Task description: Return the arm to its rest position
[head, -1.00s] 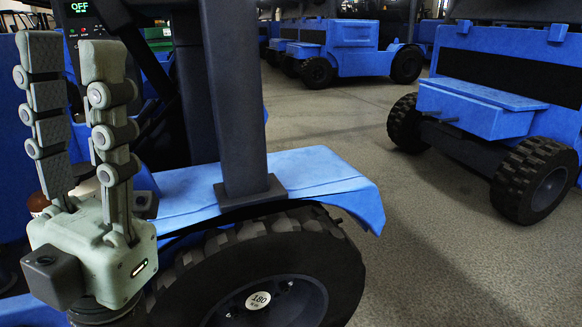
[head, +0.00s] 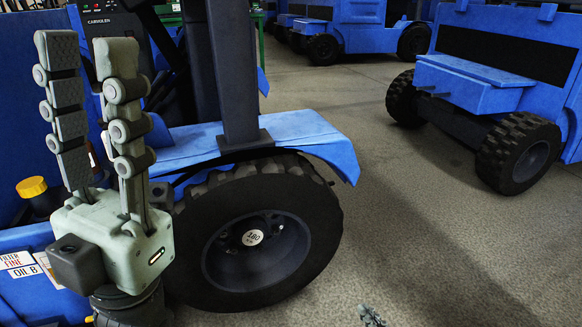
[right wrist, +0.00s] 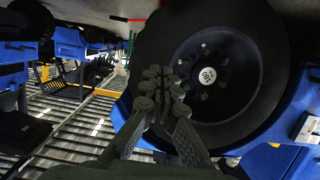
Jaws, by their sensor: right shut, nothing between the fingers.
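My left gripper (head: 87,45) stands upright at the left of the head view, its two jointed grey fingers apart with nothing between them. It shows in front of a blue vehicle (head: 290,130) with a large black wheel (head: 285,225). Only a small grey tip of my right gripper (head: 370,316) shows at the bottom edge of the head view. In the right wrist view, the right gripper (right wrist: 163,75) has its fingertips together and empty. It appears in front of a black wheel with a round white label (right wrist: 208,75). The rest of the right arm is hidden.
A yellow-capped container (head: 32,187) and paper labels (head: 17,262) are at the left, behind my left gripper. Another blue vehicle (head: 470,85) stands at the right, and more stand at the back. Grey floor (head: 420,220) lies clear between them.

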